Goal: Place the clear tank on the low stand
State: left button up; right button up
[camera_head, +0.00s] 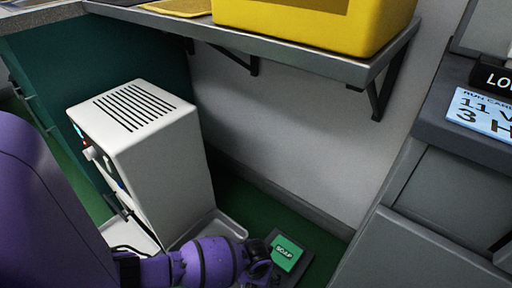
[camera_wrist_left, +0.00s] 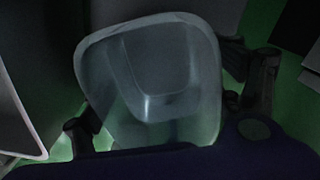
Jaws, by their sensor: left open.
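The clear tank (camera_wrist_left: 150,80) fills the middle of the left wrist view as a translucent, rounded-corner container. My left gripper (camera_wrist_left: 172,108) is open, with one dark finger on each side of the tank; I cannot tell whether they touch it. In the head view my purple left arm reaches low across the front, and its gripper (camera_head: 258,264) is beside a green block marked SOAP (camera_head: 287,253). The tank is not clearly visible there. A dark, low base (camera_head: 294,272) lies under the green block; I cannot tell whether it is the low stand. My right gripper is not in view.
A white vented cabinet (camera_head: 160,165) stands just behind my left arm, with a grey tray (camera_head: 228,225) at its foot. A shelf (camera_head: 290,55) with a yellow bin (camera_head: 320,22) overhangs the back. A grey bench (camera_head: 430,200) with a blue run card (camera_head: 482,113) stands at right.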

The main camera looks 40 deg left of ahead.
pick_arm(q)
notch_tip(320, 180, up, 12)
jog(key=p, duration=0.5)
jog(key=shift+p, duration=0.3)
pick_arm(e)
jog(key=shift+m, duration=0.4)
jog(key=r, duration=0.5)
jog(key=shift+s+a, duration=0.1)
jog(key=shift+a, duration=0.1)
pick_arm(q)
jog(key=shift+o, duration=0.5)
